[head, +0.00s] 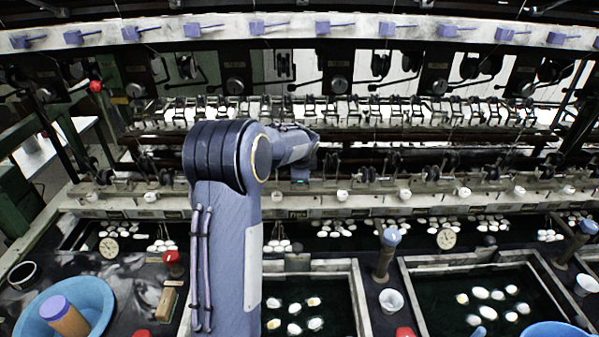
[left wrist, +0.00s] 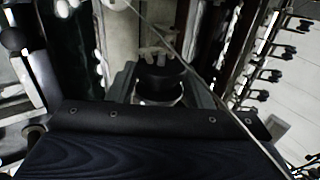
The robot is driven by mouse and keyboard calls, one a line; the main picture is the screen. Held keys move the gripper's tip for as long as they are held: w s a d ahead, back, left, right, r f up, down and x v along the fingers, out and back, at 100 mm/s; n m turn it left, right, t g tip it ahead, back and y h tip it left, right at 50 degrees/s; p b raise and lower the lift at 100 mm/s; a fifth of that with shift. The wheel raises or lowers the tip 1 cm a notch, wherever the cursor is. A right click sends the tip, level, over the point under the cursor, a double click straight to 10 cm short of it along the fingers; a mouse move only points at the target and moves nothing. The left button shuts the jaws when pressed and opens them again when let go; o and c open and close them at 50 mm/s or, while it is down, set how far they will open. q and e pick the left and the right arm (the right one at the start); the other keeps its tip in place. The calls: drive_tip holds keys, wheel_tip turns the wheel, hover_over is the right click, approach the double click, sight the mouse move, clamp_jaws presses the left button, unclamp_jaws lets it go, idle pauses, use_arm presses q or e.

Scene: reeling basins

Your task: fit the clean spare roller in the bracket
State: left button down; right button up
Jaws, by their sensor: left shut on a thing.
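My left arm rises through the middle of the head view and bends over to the right and back, towards the machine's dark shafts. Its gripper is mostly hidden there behind the wrist. In the left wrist view my left gripper (left wrist: 160,88) is shut on a dark, round-ended thing (left wrist: 158,80), which looks like a roller, though dimness hides most of its outline. I cannot pick out the bracket for certain among the dark machine parts, nor tell whether the held thing touches it. My right gripper is not in view.
A pale rail (head: 372,203) with white cups runs in front of the shafts. Dark basins (head: 485,300) with white cocoons lie nearer. A blue bowl (head: 97,294) stands at lower left and a brush-like post (head: 386,250) right of my arm. Several thin hooks line the machine.

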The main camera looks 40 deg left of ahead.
use_arm(q)
drive_tip(key=shift+f, duration=0.25)
drive_tip(key=c, duration=0.6)
unclamp_jaws()
drive_tip(key=shift+c, duration=0.2)
drive_tip(key=shift+r, duration=0.2)
drive_tip(key=shift+r+p, duration=1.9)
drive_tip(key=shift+r, duration=1.9)
